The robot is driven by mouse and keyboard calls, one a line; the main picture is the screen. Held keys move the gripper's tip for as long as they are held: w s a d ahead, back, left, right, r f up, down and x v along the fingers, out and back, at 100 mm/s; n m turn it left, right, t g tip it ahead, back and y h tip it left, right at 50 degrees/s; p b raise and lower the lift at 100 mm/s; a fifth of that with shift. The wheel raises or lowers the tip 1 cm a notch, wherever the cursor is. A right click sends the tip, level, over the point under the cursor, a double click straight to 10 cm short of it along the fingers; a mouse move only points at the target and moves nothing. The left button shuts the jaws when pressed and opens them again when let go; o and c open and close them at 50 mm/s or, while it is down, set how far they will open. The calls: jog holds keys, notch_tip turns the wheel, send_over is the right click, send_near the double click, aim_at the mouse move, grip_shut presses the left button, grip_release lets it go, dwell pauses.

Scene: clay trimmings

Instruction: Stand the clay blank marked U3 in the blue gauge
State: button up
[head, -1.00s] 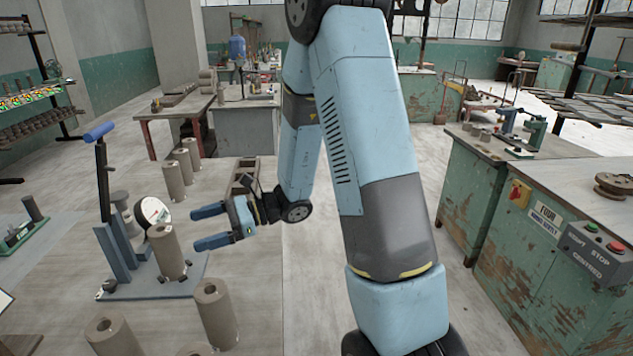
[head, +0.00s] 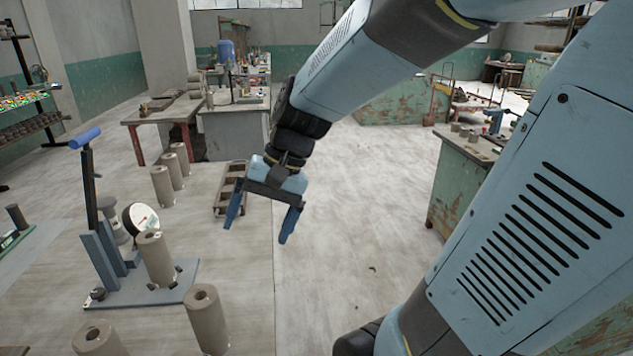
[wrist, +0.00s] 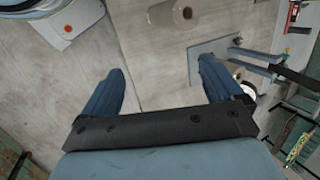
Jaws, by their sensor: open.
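The blue gauge (head: 112,248) stands on the left in the head view, with a tall lever, a round dial and a flat base plate. A grey-brown hollow clay blank (head: 155,260) stands upright on its plate, in front of the dial. Another upright blank (head: 207,322) is nearer, and a third (head: 97,340) is cut off at the bottom edge. No U3 mark is legible on any. My gripper (head: 257,234) is open and empty, fingers pointing down, right of the gauge. The wrist view shows the gauge's plate (wrist: 203,46) partly behind one finger and a blank (wrist: 172,14) at the top.
Several clay blanks (head: 162,187) stand in a row behind the gauge. A small dark rack (head: 229,200) lies just behind my gripper. A green bench (head: 462,190) stands at the right. The pale surface between gauge and gripper is clear.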

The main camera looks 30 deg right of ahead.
jog(key=s+d+r+n+t+h, duration=0.3)
jog(key=d+r+t+h, duration=0.2)
jog(key=d+r, duration=0.2)
jog(key=shift+s+d+n, duration=0.3)
jog(key=shift+s+d, duration=0.05)
jog(key=shift+d, duration=0.8)
